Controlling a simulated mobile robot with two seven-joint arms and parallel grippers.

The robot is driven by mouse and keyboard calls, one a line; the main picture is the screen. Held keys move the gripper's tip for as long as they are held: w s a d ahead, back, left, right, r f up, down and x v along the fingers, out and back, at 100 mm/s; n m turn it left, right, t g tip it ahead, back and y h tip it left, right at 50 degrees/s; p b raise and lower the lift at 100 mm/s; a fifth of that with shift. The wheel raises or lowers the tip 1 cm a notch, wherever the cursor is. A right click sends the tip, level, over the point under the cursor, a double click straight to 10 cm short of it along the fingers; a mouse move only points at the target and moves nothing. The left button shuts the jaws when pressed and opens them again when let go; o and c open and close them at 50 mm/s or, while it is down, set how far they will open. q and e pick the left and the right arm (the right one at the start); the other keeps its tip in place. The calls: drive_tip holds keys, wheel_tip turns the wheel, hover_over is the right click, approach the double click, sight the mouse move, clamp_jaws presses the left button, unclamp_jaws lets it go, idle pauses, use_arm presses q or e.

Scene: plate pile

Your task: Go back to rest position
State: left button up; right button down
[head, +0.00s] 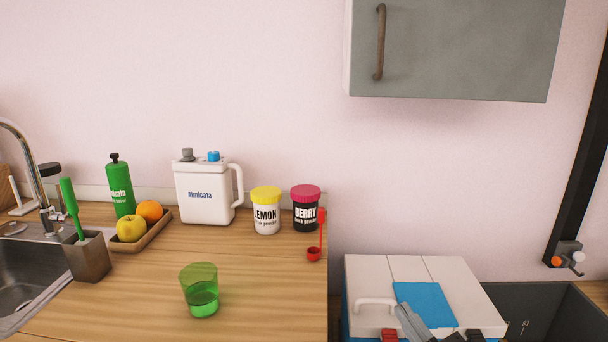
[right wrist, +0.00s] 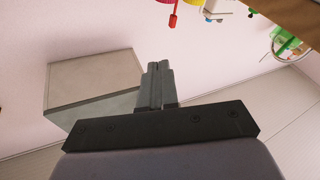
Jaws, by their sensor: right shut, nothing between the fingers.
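My right gripper (head: 407,316) is at the bottom of the head view, in front of the white lidded box with a blue patch (head: 460,288). Its grey fingers are shut and empty, and they also show closed together in the right wrist view (right wrist: 157,68). It is to the right of the wooden counter (head: 255,290) and apart from the things on it. My left gripper is not in view.
A green glass (head: 200,290) with green liquid stands near the counter's front. Behind are a lemon jar (head: 266,212), a berry jar (head: 305,210), a red scoop (head: 314,252) and a white jug (head: 205,193). A grey cabinet (head: 455,50) hangs above.

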drive_tip(key=s+d+f+m+g+h, duration=0.1)
drive_tip(key=s+f+g, duration=0.3)
drive_tip(key=s+f, duration=0.6)
drive_tip(key=s+d+f+m+g+h+p, duration=0.1)
drive_tip(key=s+f+m+g+h, duration=0.3)
drive_tip(key=s+f, duration=0.6)
wheel_tip(320, 180, down, 4)
drive_tip(key=shift+s+d+g, duration=0.35)
drive_tip(key=shift+d+g, duration=0.05)
drive_tip(key=shift+d, duration=0.15)
